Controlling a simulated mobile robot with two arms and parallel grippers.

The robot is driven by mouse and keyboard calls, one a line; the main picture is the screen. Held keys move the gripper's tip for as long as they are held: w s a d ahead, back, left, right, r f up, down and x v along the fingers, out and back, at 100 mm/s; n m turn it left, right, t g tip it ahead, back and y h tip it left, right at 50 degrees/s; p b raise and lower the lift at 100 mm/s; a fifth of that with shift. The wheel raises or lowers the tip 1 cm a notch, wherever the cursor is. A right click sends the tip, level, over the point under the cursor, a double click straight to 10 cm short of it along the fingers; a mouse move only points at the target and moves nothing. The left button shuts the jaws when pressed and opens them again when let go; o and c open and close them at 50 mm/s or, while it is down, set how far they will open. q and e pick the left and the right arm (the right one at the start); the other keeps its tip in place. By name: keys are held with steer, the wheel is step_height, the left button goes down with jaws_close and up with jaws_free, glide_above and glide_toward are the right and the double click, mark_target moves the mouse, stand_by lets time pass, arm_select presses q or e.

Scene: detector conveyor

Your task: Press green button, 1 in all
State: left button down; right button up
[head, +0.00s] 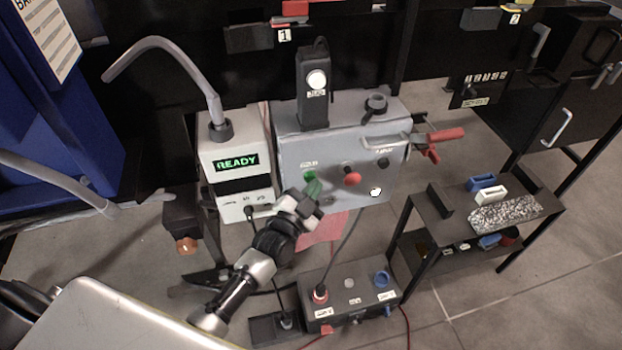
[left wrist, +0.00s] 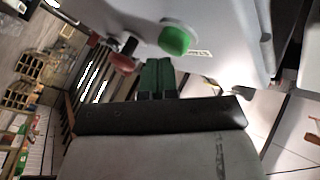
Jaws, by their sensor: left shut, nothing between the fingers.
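The green button (head: 309,175) is on the front face of a grey control box (head: 350,150), left of a red knob (head: 352,177). My left gripper (head: 313,189) is shut and empty, its green fingertips just below the green button in the head view. In the left wrist view the green button (left wrist: 175,39) stands out from the grey panel, just beyond and slightly right of the shut green fingers (left wrist: 157,76). A small gap shows between fingertips and button there. The red knob (left wrist: 123,62) is to the left. My right gripper is in neither view.
A white unit with a lit READY display (head: 237,162) stands left of the box. A black switch box (head: 350,290) with a cable lies below. A small dark shelf (head: 440,225) holding blocks is at the right. A red-handled part (head: 445,135) sticks out at the box's right.

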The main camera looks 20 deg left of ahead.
arm_select(q)
steer(key=shift+w+a, duration=0.25)
steer(key=shift+w, duration=0.1)
stand_by(0.6)
steer(key=shift+s, duration=0.1)
steer(key=shift+s+d+p, duration=0.45)
steer(key=shift+s+d, duration=0.1)
steer(key=shift+s, duration=0.1)
steer(key=s+d, duration=0.1)
steer(key=s+d+p, duration=0.1)
steer(key=s+p, duration=0.1)
steer(key=s, duration=0.1)
steer(key=shift+s+d, duration=0.1)
steer(key=shift+d, duration=0.3)
steer(key=shift+f, duration=0.1)
stand_by(0.6)
